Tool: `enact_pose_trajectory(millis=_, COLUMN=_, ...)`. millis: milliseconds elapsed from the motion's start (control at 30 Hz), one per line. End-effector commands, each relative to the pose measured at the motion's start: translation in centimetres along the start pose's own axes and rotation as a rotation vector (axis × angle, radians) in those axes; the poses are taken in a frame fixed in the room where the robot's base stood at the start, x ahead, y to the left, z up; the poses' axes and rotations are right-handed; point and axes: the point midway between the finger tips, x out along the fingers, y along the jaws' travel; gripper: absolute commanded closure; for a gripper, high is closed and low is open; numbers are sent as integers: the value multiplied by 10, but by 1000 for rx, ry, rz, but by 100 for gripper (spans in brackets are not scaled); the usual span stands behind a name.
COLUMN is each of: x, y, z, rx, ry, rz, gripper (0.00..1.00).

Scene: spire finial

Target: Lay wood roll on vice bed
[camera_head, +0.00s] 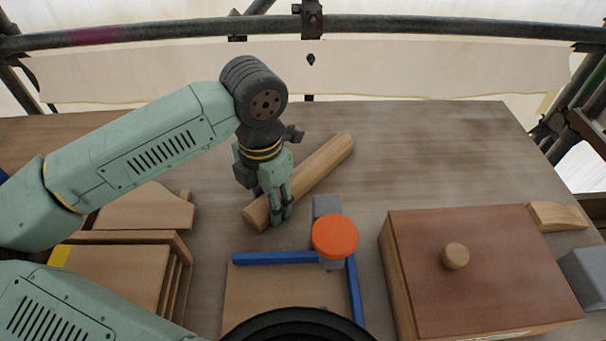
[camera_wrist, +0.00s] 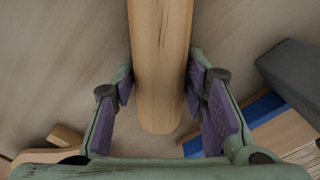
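The wood roll (camera_head: 322,166) is a long light-brown cylinder lying slantwise on the bench, with its near end to the left. My gripper (camera_head: 272,212) points down over that near end, with a finger on each side of the roll. In the wrist view the roll (camera_wrist: 160,65) runs between the two purple-padded fingers (camera_wrist: 160,85), whose tips are at or very close to its sides. I cannot tell whether they press on it. A grey block (camera_head: 327,206) topped by an orange disc (camera_head: 335,236) stands nearby with blue rails; I cannot tell which part is the vice bed.
A lidded box (camera_head: 480,262) with a round knob stands at the right. Wooden racks (camera_head: 120,255) stand at the left. A wood wedge (camera_head: 557,216) and a grey block (camera_head: 585,275) lie at the far right. The back right bench top is clear.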

Motion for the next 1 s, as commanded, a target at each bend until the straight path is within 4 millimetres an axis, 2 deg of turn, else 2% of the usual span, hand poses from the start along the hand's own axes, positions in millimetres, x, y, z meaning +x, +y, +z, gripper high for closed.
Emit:
enact_pose_trajectory(millis=67, x=0, y=0, z=0, rx=0, ry=0, rz=0, gripper=68)
enact_pose_trajectory(millis=567, x=0, y=0, z=0, rx=0, ry=-1, rz=1, gripper=100)
enact_pose_trajectory(millis=833, x=-7, y=1, z=0, rx=-1, ry=-1, rz=3, gripper=100)
enact_pose_trajectory(millis=1000, x=-35, y=1, z=1, rx=-2, ry=-2, rz=6, gripper=100)
